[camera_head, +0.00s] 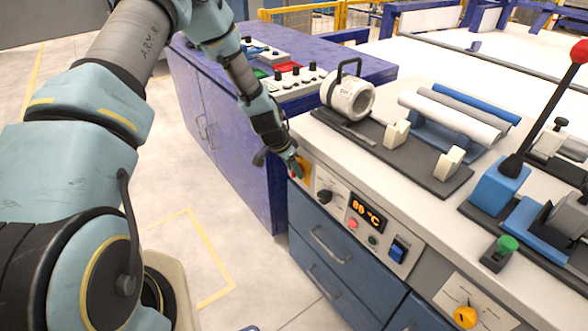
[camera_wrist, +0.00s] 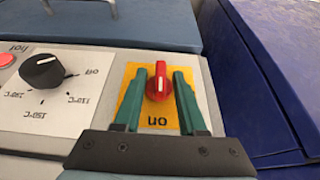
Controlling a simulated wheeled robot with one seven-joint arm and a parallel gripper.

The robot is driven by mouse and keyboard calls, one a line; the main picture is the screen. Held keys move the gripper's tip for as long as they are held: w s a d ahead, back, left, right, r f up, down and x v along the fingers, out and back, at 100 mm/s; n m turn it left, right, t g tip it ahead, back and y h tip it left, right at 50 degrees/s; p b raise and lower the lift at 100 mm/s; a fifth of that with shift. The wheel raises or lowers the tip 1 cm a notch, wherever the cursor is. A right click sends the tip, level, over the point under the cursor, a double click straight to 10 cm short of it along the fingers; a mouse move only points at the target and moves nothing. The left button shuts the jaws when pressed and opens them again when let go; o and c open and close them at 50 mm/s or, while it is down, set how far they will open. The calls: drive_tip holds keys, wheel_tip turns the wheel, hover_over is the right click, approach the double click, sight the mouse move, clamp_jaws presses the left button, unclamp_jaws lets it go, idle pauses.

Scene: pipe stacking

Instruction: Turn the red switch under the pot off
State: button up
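The red switch (camera_wrist: 158,84) is a knob with a white line, on a yellow plate (camera_wrist: 159,113) with lettering that looks like "on". The wrist view shows it between the two green fingers of my gripper (camera_wrist: 159,73). The fingers are apart, one on each side of the knob, with a gap visible at both sides. In the head view my gripper (camera_head: 295,168) is at the left end of the bench's front panel and largely hides the switch. The white pot (camera_head: 351,94) with a black handle stands on the bench above.
A black dial (camera_wrist: 43,71) is left of the switch in the wrist view. The panel also holds an orange temperature display (camera_head: 367,211) and a blue rocker switch (camera_head: 397,249). A purple cabinet (camera_head: 236,150) stands close by. Pipes (camera_head: 450,114) lie on the bench.

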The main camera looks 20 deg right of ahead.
clamp_jaws()
drive_tip(key=g+b, duration=0.3)
drive_tip(key=shift+w+f+n, duration=0.25)
drive_tip(key=shift+w+n, duration=0.05)
drive_tip(key=shift+n, duration=0.1)
drive_tip(key=g+h+b, duration=0.1)
drive_tip(key=g+b, duration=0.2)
drive_tip(key=b, duration=0.1)
drive_tip(key=n+g+h+b, duration=0.1)
drive_tip(key=g+b, duration=0.2)
drive_tip(key=b, duration=0.1)
drive_tip(key=f+n+g+h+b, duration=0.1)
drive_tip(key=g+b, duration=0.2)
drive_tip(key=b, duration=0.1)
drive_tip(key=shift+w+a+g+h, duration=0.1)
drive_tip(key=shift+w+g+h, duration=0.1)
drive_tip(key=shift+g+h, duration=0.2)
drive_tip(key=n+g+b, duration=0.1)
drive_tip(key=b, duration=0.1)
drive_tip(key=shift+g+h+b, duration=0.4)
drive_tip(key=shift+r+n+g+h+b, duration=0.15)
drive_tip(key=shift+n+g+h+b, duration=0.2)
drive_tip(key=shift+g+b, duration=0.35)
drive_tip(key=shift+r, duration=0.1)
